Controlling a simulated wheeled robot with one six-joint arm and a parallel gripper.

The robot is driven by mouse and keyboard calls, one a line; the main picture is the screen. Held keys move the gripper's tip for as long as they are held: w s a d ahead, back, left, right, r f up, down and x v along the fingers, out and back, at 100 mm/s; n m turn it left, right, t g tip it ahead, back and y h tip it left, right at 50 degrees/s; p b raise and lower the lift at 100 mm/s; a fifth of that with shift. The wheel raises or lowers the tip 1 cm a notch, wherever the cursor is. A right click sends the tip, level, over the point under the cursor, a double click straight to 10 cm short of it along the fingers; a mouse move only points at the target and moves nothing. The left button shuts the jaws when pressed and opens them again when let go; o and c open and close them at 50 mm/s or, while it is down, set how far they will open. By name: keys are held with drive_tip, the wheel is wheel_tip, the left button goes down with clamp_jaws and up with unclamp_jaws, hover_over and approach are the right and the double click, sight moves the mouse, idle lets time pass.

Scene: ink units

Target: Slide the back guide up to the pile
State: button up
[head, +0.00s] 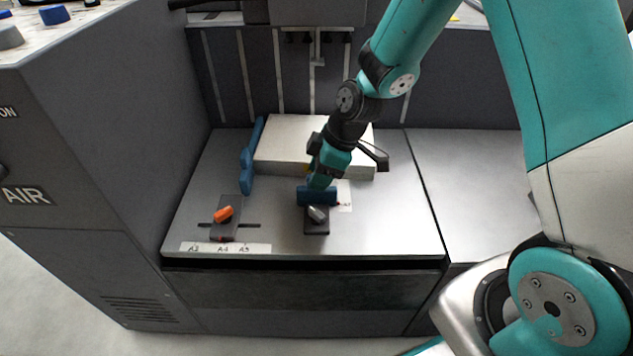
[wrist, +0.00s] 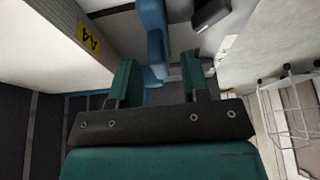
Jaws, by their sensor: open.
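The white pile (head: 285,138) lies flat on the grey tray; in the wrist view its side carries a yellow A4 label (wrist: 88,38). The blue back guide (head: 318,197) stands just in front of the pile's near side, with a narrow gap between them. A dark base with a silver lever (head: 317,214) sits at its near side. My gripper (head: 319,184) is low at the guide and hides part of it and of the pile. In the wrist view the open jaws (wrist: 160,62) have the blue guide (wrist: 153,30) between or just beyond them; contact cannot be told.
A blue side guide (head: 247,170) stands along the pile's left side. An orange lever (head: 224,213) sits on a dark slider at the front left, above a size label strip (head: 225,248). The tray (head: 385,225) is bare at front right. A grey cabinet (head: 95,150) rises at left.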

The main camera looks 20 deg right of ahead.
drive_tip(key=shift+w+a+f, duration=0.1)
drive_tip(key=shift+a+f, duration=0.15)
drive_tip(key=shift+f, duration=0.45)
clamp_jaws()
drive_tip(key=w+d, duration=0.1)
drive_tip(key=w, duration=0.1)
drive_tip(key=w+d+p, duration=0.1)
drive_tip(key=w, duration=0.2)
drive_tip(key=w+d, duration=0.1)
drive_tip(key=w, duration=0.2)
drive_tip(key=shift+w+d+r, duration=0.1)
drive_tip(key=shift+d, duration=0.1)
unclamp_jaws()
drive_tip(key=shift+p, duration=0.3)
drive_tip(key=p+v, duration=0.4)
drive_tip(key=v, duration=1.3)
drive_tip(key=shift+d, duration=0.15)
